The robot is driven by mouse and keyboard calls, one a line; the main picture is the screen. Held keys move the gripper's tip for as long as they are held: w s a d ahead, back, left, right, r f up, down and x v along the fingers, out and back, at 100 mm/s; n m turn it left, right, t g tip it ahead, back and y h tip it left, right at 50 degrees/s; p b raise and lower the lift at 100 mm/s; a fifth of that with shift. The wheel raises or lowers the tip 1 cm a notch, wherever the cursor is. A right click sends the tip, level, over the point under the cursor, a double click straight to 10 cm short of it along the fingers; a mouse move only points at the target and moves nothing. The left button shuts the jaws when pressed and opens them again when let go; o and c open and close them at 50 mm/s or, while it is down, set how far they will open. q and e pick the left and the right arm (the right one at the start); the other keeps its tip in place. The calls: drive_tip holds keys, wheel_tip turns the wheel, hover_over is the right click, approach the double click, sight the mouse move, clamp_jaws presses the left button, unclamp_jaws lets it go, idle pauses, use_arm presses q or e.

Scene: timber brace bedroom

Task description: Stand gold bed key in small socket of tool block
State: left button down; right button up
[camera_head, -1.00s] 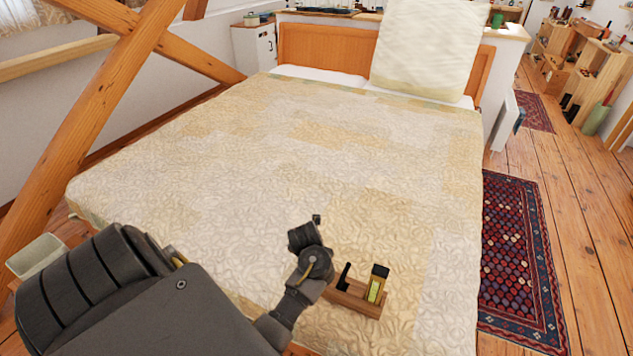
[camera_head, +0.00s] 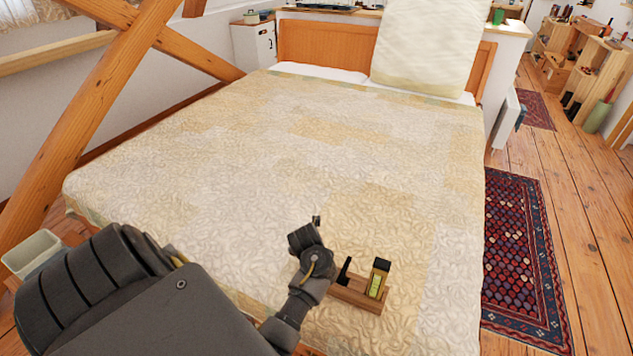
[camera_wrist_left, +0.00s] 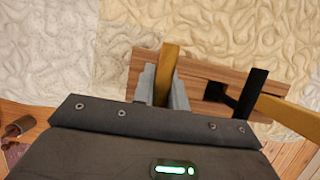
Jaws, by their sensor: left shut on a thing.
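The gold bed key (camera_wrist_left: 169,62) is clasped between the two grey fingers of my left gripper (camera_wrist_left: 163,88) in the left wrist view. The wooden tool block (camera_head: 362,298) lies on the bed, and it also shows in the wrist view (camera_wrist_left: 205,72). The gripper and key are over the block's left end. Whether the key's lower end is in a socket is hidden. In the head view, my left wrist hides the fingers and key. My right gripper is not in view.
A black upright piece (camera_head: 343,271) and a yellow, black-topped tool (camera_head: 379,276) stand in the block, right of my wrist. The patterned quilt (camera_head: 260,150) around it is clear. A timber brace (camera_head: 85,125) rises at left; a rug (camera_head: 520,250) lies at right.

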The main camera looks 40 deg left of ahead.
use_arm(q)
drive_tip(key=c, duration=1.3)
unclamp_jaws()
drive_tip(key=shift+f, duration=0.1)
drive_tip(key=shift+c, duration=0.2)
drive_tip(key=p+v, duration=0.9)
drive_tip(key=v, duration=0.1)
drive_tip(key=shift+r, duration=0.4)
drive_tip(key=shift+s+r, duration=0.1)
